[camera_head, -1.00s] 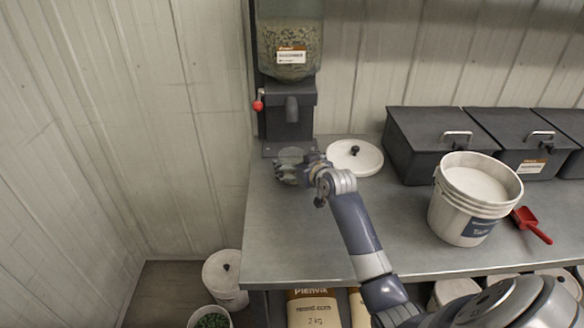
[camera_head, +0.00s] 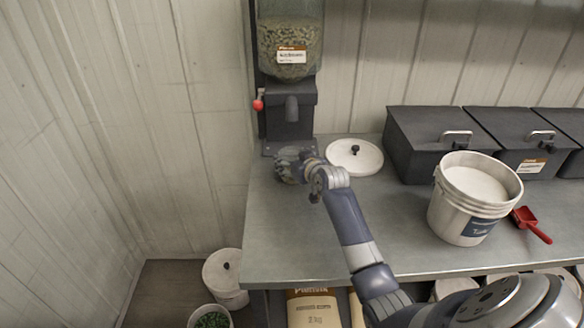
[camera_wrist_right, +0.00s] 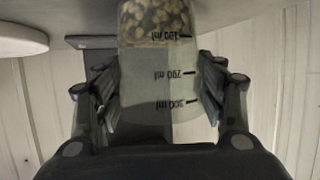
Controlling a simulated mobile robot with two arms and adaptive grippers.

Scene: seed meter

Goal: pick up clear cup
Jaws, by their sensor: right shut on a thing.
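The clear cup (camera_wrist_right: 158,70) shows in the right wrist view, upside down in the picture. It has millilitre marks on its side and pale seeds or pellets up to around the lowest mark. My right gripper (camera_wrist_right: 158,92) is shut on the cup, one finger on each side of its wall. In the head view my right gripper (camera_head: 284,165) is at the foot of the seed dispenser (camera_head: 291,105), below its spout. There the cup is mostly hidden by the gripper. I cannot tell whether the cup touches the base. My left gripper is not in view.
The dispenser has a red-knobbed lever (camera_head: 258,104) on its left. A white lid (camera_head: 354,156) lies just right of the gripper. Dark bins (camera_head: 440,150), a white bucket (camera_head: 455,215) and a red scoop (camera_head: 532,226) stand further right. The bench front (camera_head: 300,240) is clear.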

